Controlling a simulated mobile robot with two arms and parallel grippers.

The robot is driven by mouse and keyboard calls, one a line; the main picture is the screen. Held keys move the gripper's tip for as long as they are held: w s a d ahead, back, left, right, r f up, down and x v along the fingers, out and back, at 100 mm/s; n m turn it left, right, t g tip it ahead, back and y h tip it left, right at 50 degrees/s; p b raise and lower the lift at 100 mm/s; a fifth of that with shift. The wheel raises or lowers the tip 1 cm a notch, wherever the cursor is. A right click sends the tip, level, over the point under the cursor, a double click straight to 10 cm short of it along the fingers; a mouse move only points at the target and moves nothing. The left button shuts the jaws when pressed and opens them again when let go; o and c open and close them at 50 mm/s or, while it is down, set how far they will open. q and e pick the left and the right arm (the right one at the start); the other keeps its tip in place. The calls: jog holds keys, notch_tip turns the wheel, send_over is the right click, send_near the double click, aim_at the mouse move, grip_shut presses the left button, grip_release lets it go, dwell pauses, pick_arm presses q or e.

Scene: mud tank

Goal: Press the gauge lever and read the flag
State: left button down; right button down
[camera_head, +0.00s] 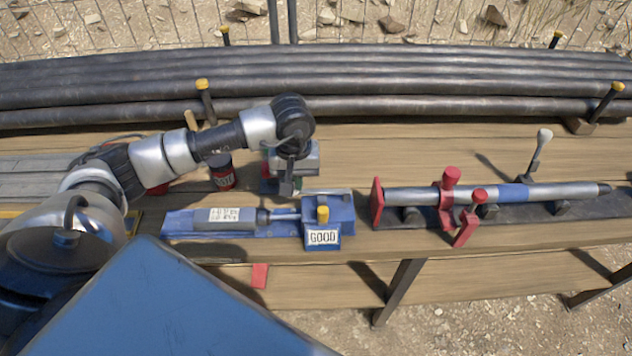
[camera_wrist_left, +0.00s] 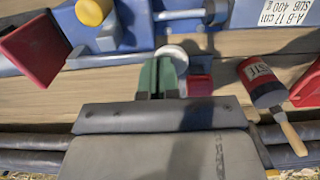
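The blue gauge (camera_head: 240,222) lies on the wooden bench, with a yellow knob (camera_head: 323,213) at its right end. A white plate reading "GOOD" (camera_head: 323,238) shows on its front. A thin metal rod (camera_head: 326,192) runs along its back edge. My left gripper (camera_head: 287,188) points down just behind the gauge's right half, empty. In the left wrist view, its green fingertips (camera_wrist_left: 158,72) are together. A pale round disc (camera_wrist_left: 172,54) lies just beyond the tips; I cannot tell whether they touch it. My right gripper is out of view.
A grey tool joint (camera_head: 550,192) in a red clamp (camera_head: 448,196) lies to the right. A dark jar (camera_head: 222,177) with a red label and a brush stands behind the gauge. Dark pipes (camera_head: 420,85) line the back. A red tag (camera_head: 260,275) hangs at the front edge.

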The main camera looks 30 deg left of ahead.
pick_arm(q)
notch_tip(320, 180, up, 11)
jog(key=p, duration=0.5)
dwell(0.3)
jog(key=shift+d+f, duration=0.1)
dwell(0.4)
